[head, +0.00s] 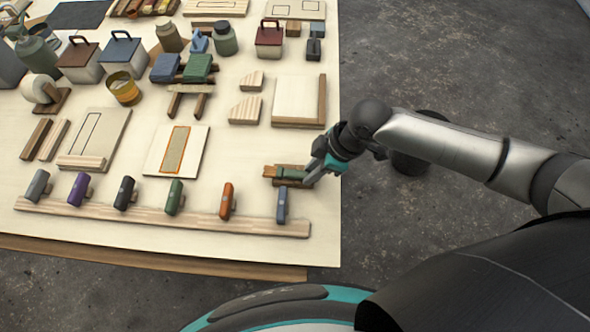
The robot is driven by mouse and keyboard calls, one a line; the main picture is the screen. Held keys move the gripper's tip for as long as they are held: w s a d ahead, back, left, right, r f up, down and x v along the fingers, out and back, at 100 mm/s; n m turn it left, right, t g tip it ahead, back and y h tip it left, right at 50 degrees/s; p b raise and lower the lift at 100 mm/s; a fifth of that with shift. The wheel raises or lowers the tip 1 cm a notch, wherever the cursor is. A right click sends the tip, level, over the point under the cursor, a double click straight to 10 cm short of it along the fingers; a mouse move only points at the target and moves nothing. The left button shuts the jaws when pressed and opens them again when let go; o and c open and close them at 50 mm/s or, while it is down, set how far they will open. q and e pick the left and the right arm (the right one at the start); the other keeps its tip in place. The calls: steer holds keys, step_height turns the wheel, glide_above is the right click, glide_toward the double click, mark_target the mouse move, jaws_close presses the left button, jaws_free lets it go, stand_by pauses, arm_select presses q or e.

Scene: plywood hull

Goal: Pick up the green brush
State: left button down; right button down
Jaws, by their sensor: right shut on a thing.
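My right gripper (308,176) reaches in from the right and is at the right edge of the table. It is shut on the green brush (291,174), gripping its right end. The brush lies level, over or on a small brown wooden holder (270,170); I cannot tell whether it touches the holder. The fingers partly hide the brush's right end. My left gripper is not in view.
A wooden rail (150,218) with several coloured handles runs along the table's front, its blue handle (282,204) just below the brush. A framed board (297,100) lies behind. Blocks, jars and lidded boxes fill the back. Bare floor (440,60) lies right.

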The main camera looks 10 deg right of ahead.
step_height(320, 180, up, 20)
steer(key=p, duration=0.2)
stand_by(0.4)
stand_by(1.2)
